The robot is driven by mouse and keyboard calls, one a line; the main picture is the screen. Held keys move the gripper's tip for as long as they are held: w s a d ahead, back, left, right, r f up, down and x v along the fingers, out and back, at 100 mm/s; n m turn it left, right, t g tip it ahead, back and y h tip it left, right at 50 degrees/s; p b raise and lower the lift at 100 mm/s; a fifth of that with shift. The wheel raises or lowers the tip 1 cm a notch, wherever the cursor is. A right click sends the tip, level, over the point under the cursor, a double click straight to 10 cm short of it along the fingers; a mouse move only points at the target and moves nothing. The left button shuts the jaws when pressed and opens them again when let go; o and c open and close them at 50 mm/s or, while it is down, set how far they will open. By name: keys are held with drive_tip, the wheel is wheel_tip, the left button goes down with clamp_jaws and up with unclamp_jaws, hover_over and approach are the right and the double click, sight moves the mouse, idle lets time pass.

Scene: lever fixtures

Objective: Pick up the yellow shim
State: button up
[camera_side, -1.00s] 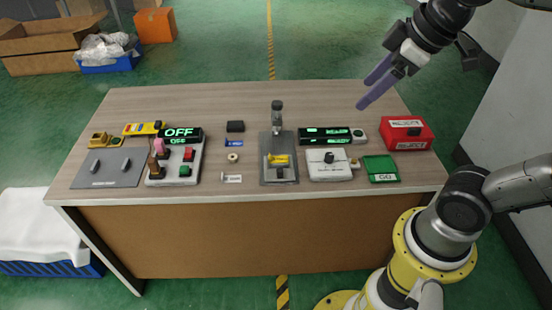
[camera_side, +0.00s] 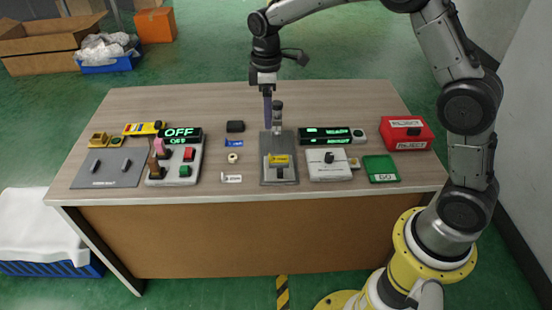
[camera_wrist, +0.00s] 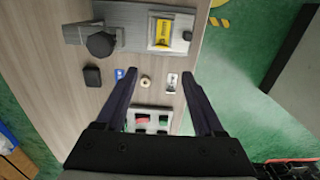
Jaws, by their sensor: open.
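A yellow piece that looks like the shim (camera_side: 279,159) sits on the front part of a grey metal lever fixture (camera_side: 265,178) at the middle of the table. In the wrist view the yellow shim (camera_wrist: 163,32) lies in a pale frame at the top, beside the fixture's dark round lever knob (camera_wrist: 100,44). My gripper (camera_side: 267,126) points down behind and slightly left of the fixture's upright lever (camera_side: 277,118). It also shows in the wrist view (camera_wrist: 159,74), its two fingers apart with nothing held between them.
Left of the fixture are a black block (camera_side: 235,126), a blue tag (camera_side: 234,143), a ring (camera_side: 233,158) and a white label (camera_side: 231,178). A control box (camera_side: 185,171) stands further left. Right are a white switch box (camera_side: 329,165), green tray (camera_side: 381,168) and red box (camera_side: 406,133).

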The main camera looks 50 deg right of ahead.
hover_over(270, 156)
wheel_tip(270, 156, down, 8)
drive_tip(key=shift+w+f, duration=0.15)
drive_tip(key=shift+f, duration=0.05)
drive_tip(key=shift+s+f, duration=0.2)
drive_tip(key=shift+f, duration=2.5)
clamp_jaws()
